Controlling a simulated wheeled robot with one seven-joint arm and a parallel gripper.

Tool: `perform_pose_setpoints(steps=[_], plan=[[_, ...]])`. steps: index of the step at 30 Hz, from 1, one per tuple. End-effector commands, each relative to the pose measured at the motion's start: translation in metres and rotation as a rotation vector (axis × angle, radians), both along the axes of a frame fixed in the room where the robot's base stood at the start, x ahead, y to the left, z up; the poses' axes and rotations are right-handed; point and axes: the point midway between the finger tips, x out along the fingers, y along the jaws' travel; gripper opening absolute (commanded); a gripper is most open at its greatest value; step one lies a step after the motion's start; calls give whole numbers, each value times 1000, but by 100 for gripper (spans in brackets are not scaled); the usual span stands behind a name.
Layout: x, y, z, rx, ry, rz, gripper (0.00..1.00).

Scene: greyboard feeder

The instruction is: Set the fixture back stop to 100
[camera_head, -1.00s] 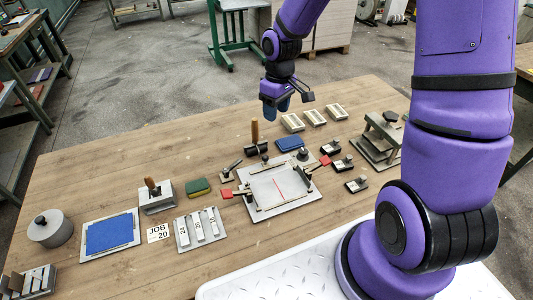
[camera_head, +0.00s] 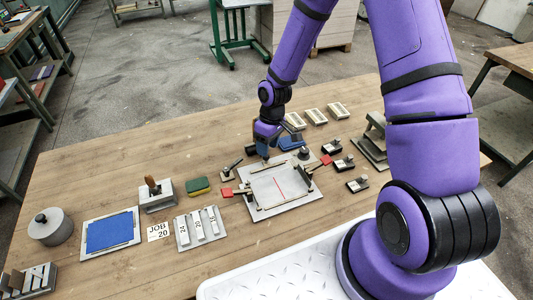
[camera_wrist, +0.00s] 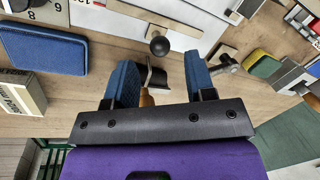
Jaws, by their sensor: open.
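The fixture (camera_head: 290,204) is a grey plate with a white bed and a red line, at the middle of the table. Its back edge carries a bar with a small black knob; the ball knob (camera_wrist: 159,46) shows in the wrist view, just beyond my fingertips. I cannot read the back stop's setting. My gripper (camera_head: 265,153) is low over the fixture's back edge, open, with its blue fingers apart (camera_wrist: 160,84). A wooden-handled tool with a black body (camera_wrist: 162,72) shows between the fingers in the wrist view, apart from both; my gripper mostly hides it in the head view.
A blue pad (camera_head: 290,142) lies behind the fixture, right of my gripper. A small lever block (camera_head: 231,171) stands left of it. A green-yellow sponge (camera_head: 198,187) and numbered strips (camera_head: 200,229) lie further left. Several black clamp-like blocks (camera_head: 344,164) stand right of the fixture.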

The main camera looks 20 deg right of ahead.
Motion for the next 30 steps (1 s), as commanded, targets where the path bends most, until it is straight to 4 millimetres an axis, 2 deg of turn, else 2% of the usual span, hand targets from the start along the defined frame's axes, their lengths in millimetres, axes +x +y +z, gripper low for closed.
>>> perform_pose_setpoints(steps=[3,7,19,25,26,30], plan=[[-2,3,-17,-1,1,2,50],[-3,4,-28,0,1,1,50],[-4,5,-34,-1,-1,0,50],[-4,5,-34,-1,-1,0,4],[-4,5,-34,-1,-1,0,0],[-4,5,-34,-1,-1,0,0]])
